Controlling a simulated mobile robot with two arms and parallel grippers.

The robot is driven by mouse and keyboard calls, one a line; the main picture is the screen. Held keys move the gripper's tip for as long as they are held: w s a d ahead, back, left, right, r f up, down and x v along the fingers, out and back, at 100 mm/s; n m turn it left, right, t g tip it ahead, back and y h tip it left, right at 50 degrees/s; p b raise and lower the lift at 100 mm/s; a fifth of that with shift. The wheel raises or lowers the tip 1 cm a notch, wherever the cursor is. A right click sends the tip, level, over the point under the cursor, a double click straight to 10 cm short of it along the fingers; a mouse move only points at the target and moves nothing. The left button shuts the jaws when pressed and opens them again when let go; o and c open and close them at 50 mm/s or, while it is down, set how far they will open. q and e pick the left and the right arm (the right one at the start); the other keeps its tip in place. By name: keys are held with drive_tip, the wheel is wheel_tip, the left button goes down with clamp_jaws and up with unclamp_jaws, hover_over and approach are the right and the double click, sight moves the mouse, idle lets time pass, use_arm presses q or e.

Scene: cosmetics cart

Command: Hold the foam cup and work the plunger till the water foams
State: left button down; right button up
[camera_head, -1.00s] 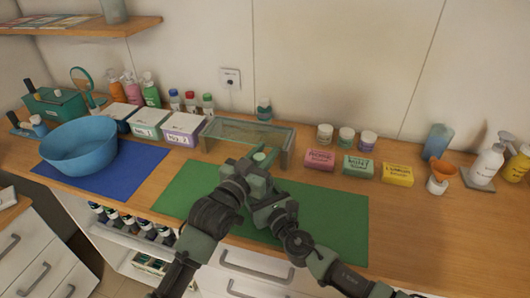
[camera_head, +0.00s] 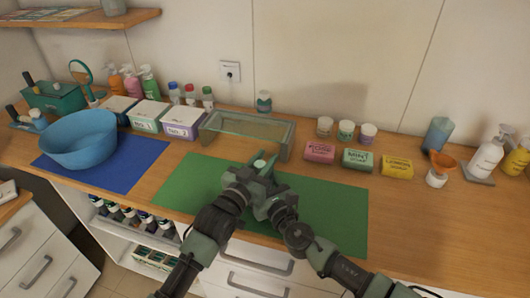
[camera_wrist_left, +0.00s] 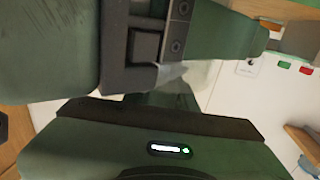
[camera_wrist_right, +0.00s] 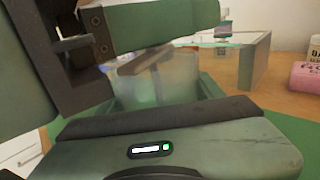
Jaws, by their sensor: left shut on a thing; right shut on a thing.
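My left gripper (camera_head: 262,164) and right gripper (camera_head: 268,190) are close together above the green mat (camera_head: 335,215). My right gripper is shut on the foam cup (camera_wrist_right: 158,80), a translucent, cloudy cup that shows between its fingers in the right wrist view. My left gripper is shut on a pale piece (camera_wrist_left: 196,76) that looks like the plunger at the cup; the fingers hide most of it. In the head view the hands cover nearly all of the cup. I cannot tell whether the water foams.
A glass-sided tray (camera_head: 286,146) stands just behind the hands. Soap boxes (camera_head: 358,159) and small jars (camera_head: 346,130) are to the right. A blue bowl (camera_head: 78,147) sits on a blue mat (camera_head: 138,168) at left. The wooden top at front right is clear.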

use_arm(q)
drive_tip(key=shift+f, duration=0.1)
drive_tip(key=c, duration=1.1)
unclamp_jaws()
drive_tip(key=v, duration=1.2)
